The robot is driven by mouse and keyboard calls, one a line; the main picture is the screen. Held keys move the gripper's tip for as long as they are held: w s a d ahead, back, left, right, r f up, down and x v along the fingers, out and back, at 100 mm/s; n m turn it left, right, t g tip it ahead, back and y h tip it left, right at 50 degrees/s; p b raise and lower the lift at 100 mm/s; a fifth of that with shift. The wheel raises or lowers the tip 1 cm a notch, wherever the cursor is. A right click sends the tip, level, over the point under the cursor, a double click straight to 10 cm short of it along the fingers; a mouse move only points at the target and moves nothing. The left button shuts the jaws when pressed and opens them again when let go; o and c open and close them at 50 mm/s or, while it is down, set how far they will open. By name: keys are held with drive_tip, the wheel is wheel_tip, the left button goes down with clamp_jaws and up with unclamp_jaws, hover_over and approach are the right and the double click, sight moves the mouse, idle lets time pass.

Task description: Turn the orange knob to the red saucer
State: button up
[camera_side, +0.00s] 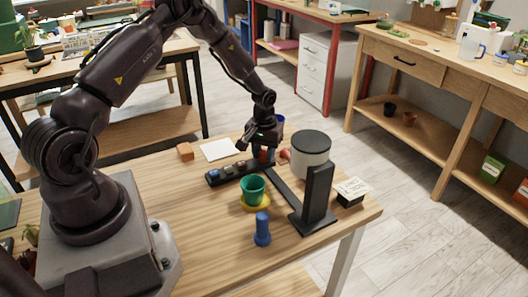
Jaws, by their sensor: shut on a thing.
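My gripper (264,148) points down at the right end of a black strip (222,177) that bears several small knobs. It is shut on a small reddish-orange thing (264,156) there, which looks like the orange knob; the fingers hide much of it. A reddish thing (285,154), perhaps the red saucer, lies just right of my gripper, partly hidden behind a pale cylinder. On the strip, a blue knob (214,174) and a brownish one (241,164) stand left of my gripper. The way the knob is turned is too small to tell.
A pale cylinder (310,158) with a dark top and a black upright stand (317,192) are close on the right. A green pot (252,188) on a yellow saucer (257,205) and a blue object (262,230) stand in front. An orange block (185,151) lies at the back left.

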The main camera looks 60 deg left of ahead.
sight(264, 151)
drive_tip(key=m, duration=0.4)
drive_tip(key=shift+m, duration=2.3)
drive_tip(key=o, duration=0.9)
drive_tip(key=shift+o, duration=0.2)
drive_tip(key=shift+r, duration=0.1)
wheel_tip(264, 151, up, 13)
